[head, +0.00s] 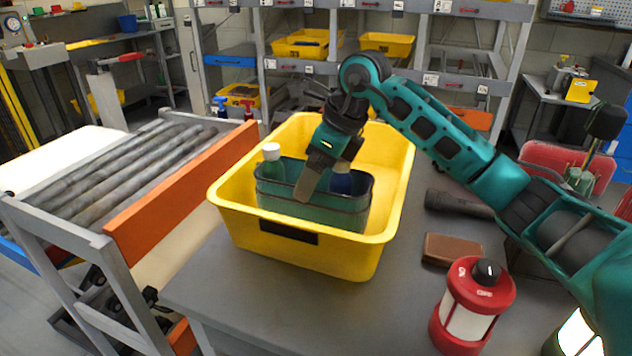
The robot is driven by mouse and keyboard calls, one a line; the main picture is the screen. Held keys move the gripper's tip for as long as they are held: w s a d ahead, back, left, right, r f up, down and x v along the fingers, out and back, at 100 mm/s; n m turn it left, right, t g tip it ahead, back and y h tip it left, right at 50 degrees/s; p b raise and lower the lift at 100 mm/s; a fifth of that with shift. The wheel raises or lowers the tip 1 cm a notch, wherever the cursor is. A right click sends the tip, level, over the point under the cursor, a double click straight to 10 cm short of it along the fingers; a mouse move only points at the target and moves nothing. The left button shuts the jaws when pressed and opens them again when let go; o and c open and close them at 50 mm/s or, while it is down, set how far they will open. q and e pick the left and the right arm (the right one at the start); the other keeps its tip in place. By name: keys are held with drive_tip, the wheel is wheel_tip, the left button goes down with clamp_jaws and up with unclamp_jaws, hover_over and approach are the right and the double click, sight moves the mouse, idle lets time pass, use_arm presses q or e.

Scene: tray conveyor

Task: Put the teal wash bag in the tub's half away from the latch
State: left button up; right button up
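The teal wash bag (330,209) is upright inside the yellow tub (397,190), close to the tub's near wall. Its lower edge is hidden behind the tub's near rim. A white-capped green bottle (272,168) and a blue bottle (341,181) stick up from the bag. A dark rectangular plate (289,231) is on the tub's near outer wall; I cannot tell if it is the latch. My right gripper (307,187) points down over the bag, a finger overlapping its opening between the bottles. Whether it grips the bag is unclear. My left gripper is out of view.
A red lantern (467,312), a brown box (452,249) and a dark flashlight (458,203) stand or lie right of the tub. A roller conveyor with an orange side rail (185,188) is at the left. The tub's far part looks empty.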

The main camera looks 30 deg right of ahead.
drive_tip(key=shift+f, duration=0.85)
drive_tip(key=shift+f, duration=0.15)
drive_tip(key=o, duration=1.3)
drive_tip(key=p+v, duration=0.1)
drive_tip(key=v, duration=1.1)
